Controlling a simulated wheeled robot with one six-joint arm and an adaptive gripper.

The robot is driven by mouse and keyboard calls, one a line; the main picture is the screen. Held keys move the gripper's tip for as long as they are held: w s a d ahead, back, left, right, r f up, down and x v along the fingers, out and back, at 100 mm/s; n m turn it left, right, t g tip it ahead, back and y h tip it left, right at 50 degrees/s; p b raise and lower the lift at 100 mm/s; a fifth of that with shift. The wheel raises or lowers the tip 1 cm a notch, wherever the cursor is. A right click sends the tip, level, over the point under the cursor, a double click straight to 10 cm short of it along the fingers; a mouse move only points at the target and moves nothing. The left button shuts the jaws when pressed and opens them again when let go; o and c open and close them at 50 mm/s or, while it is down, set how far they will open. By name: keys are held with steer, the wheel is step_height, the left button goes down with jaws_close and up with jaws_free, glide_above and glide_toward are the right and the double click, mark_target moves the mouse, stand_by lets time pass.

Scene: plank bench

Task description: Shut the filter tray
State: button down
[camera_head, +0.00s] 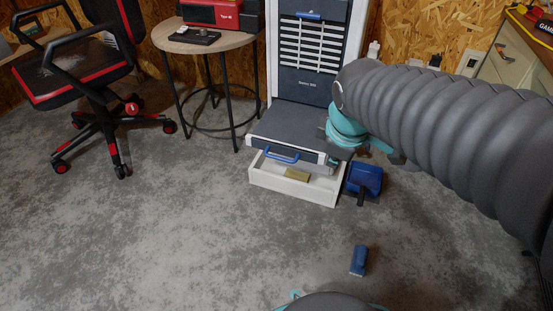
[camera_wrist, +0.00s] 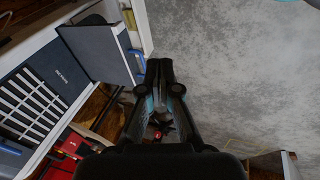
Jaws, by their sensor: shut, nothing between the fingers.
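The tall white-and-grey cabinet (camera_head: 310,82) has a slatted front. A grey-topped section (camera_head: 290,127) juts forward from its lower part, with a blue handle (camera_head: 281,157) on its front. Below it a white open-topped tray (camera_head: 265,180) sticks out near the floor, with a yellowish block (camera_head: 297,174) in it. I cannot tell which of these is the filter tray. In the wrist view the grey panel (camera_wrist: 92,52) lies left of my gripper (camera_wrist: 158,68). My gripper is shut and empty. In the head view it is mostly hidden by my arm, near the section's right front corner.
A blue dustpan-like object (camera_head: 364,180) stands just right of the tray. A small blue item (camera_head: 358,260) lies on the floor. A round table (camera_head: 207,40) with a red case and an office chair (camera_head: 85,90) stand left. The floor in front is mostly clear.

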steer(key=w+a+f+n+g, duration=0.2)
steer(key=w+a+f+n, duration=1.1)
steer(key=n, duration=0.6)
steer(key=w+d+f+b, duration=0.1)
steer(key=w+f+b, duration=0.2)
steer(key=w+f, duration=0.2)
steer(key=shift+d+f+h, duration=0.2)
steer(key=shift+f+h, duration=0.2)
steer(key=shift+f, duration=0.7)
